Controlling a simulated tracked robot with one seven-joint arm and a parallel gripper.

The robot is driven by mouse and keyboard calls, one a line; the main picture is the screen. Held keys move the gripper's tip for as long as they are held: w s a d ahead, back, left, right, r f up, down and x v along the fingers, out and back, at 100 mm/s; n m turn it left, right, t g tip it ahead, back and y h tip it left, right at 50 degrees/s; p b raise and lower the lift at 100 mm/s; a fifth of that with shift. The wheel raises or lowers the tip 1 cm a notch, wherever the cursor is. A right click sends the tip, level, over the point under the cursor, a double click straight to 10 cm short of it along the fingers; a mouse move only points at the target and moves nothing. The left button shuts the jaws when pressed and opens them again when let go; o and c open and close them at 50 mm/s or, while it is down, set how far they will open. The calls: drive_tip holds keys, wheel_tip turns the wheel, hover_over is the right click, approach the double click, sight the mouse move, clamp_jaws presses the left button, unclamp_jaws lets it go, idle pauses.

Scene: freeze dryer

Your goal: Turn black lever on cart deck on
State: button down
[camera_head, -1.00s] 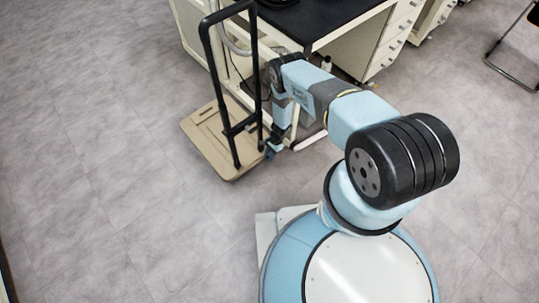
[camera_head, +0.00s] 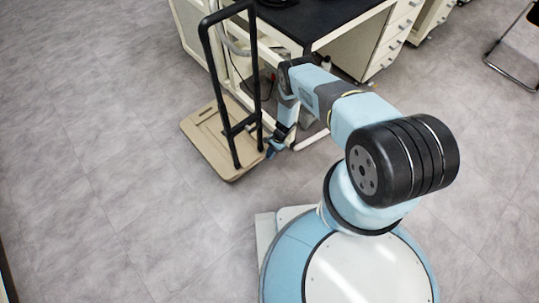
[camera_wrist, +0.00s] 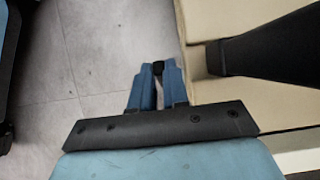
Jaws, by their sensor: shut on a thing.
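The cart has a flat tan deck (camera_head: 207,152) with a tall black handle frame (camera_head: 212,70) standing on it. My gripper (camera_head: 271,152) is low at the right edge of the deck, just right of the handle's near side.
A white desk with a black top (camera_head: 320,20) and drawers stands behind the cart. A metal-legged chair (camera_head: 515,65) is at the far right. The grey floor (camera_head: 100,200) left of and in front of the cart is clear.

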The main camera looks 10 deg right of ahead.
drive_tip(key=shift+w, duration=0.1)
drive_tip(key=c, duration=1.4)
unclamp_jaws()
drive_tip(key=shift+r, duration=0.1)
drive_tip(key=shift+r, duration=0.5)
wheel_tip(320, 180, up, 2)
drive_tip(key=shift+r, duration=0.1)
drive_tip(key=s+d+r, duration=0.3)
drive_tip(key=s+r, duration=0.6)
drive_tip(key=s, duration=0.4)
drive_tip(key=shift+s+d+r, duration=0.2)
drive_tip(key=shift+s+r, duration=0.05)
drive_tip(key=shift+s, duration=0.05)
